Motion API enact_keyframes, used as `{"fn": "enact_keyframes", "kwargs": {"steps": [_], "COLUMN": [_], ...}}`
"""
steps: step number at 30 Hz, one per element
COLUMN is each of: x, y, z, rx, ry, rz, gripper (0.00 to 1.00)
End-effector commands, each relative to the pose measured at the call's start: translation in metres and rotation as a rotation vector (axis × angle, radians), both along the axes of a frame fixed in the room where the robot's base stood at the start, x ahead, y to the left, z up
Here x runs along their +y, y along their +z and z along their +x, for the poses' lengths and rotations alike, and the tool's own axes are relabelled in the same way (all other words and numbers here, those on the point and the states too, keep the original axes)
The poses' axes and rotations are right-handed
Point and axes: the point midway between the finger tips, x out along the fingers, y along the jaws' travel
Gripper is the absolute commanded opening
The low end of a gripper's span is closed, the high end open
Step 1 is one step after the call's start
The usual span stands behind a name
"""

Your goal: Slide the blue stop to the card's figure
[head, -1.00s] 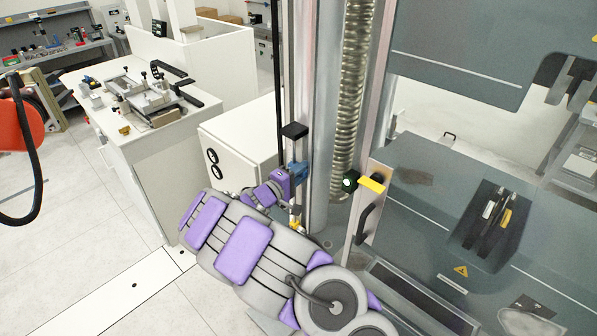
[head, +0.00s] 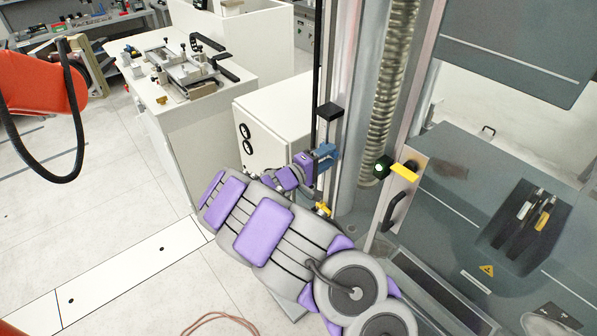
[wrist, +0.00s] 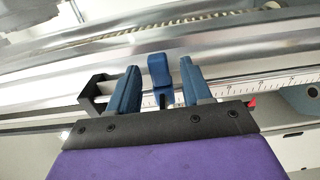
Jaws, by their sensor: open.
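The blue stop (wrist: 159,72) sits on the upright rail of the test frame. In the wrist view it stands between the two dark blue fingers of my gripper (wrist: 160,64), with a visible gap on each side. My gripper is open around it. In the head view the blue stop (head: 327,153) is partly hidden by my gripper (head: 314,160), which reaches it from the left. A scale (wrist: 265,84) with fine marks runs along the rail, its figures too small to read. I cannot make out a card with a figure.
A black block (head: 329,111) sits on the rail above the stop and shows left of the fingers in the wrist view (wrist: 98,92). A red mark (wrist: 252,103) is right of the fingers. A white cabinet (head: 272,125) stands left of the rail; a yellow-topped part (head: 404,171) is at right.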

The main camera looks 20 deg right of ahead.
Motion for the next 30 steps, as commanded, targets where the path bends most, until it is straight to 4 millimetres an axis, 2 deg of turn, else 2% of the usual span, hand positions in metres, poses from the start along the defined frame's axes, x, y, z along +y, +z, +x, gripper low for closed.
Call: {"fn": "enact_keyframes", "kwargs": {"steps": [6,15,21,30], "x": [0.048,0.108,0.13,0.137], "y": [0.0,0.0,-0.001,-0.001], "z": [-0.015,-0.036,-0.045,-0.048], "rx": [0.0,0.0,0.0,0.0], "ry": [0.007,0.005,0.003,0.001], "rz": [-0.002,-0.001,0.001,0.0], "gripper": [0.49,0.49,0.49,0.49]}}
